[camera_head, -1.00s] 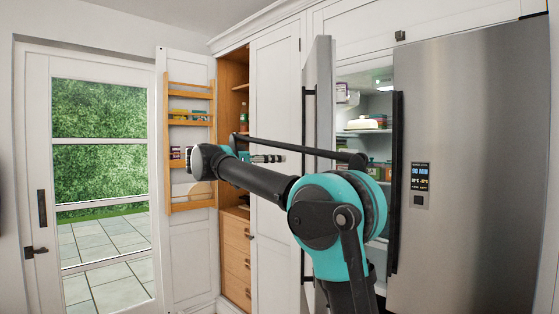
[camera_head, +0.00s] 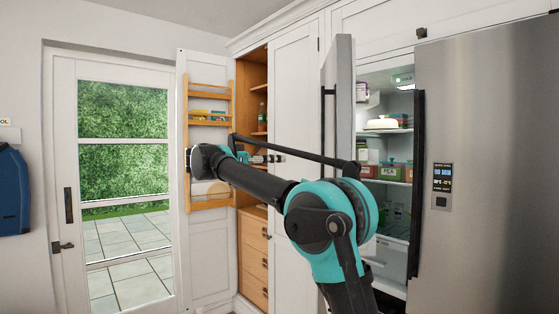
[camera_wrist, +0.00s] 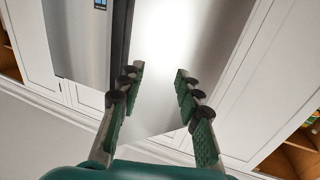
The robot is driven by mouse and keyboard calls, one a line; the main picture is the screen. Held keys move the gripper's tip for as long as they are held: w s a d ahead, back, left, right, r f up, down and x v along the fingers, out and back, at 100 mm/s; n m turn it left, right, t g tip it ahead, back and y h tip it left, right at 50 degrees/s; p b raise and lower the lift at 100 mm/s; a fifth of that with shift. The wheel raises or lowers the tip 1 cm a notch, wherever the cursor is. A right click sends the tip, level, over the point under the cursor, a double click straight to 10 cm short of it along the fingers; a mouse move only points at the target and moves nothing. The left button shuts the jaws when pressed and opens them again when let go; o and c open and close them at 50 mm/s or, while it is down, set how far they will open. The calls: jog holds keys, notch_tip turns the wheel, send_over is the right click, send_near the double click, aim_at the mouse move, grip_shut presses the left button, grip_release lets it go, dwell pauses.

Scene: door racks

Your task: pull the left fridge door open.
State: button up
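The left fridge door (camera_head: 344,110) stands swung open, seen nearly edge-on in the head view, with a dark vertical handle (camera_head: 324,120) on its left side. The lit fridge interior (camera_head: 385,150) shows to its right. My gripper (camera_head: 280,158) is left of the door in the head view, partly hidden by my arm. In the wrist view my gripper (camera_wrist: 160,82) is open, with nothing between its fingers. A steel panel, apparently the left door's outer face (camera_wrist: 185,30), lies beyond the fingertips. I cannot tell the gap to it.
The right fridge door (camera_head: 480,150) is shut and has a display. Left of the fridge stands a white cabinet door (camera_head: 290,200), then an open pantry with wooden drawers (camera_head: 253,255). The pantry door (camera_head: 208,240) is open. A glass door (camera_head: 122,150) is further left.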

jog(key=shift+a, duration=1.15)
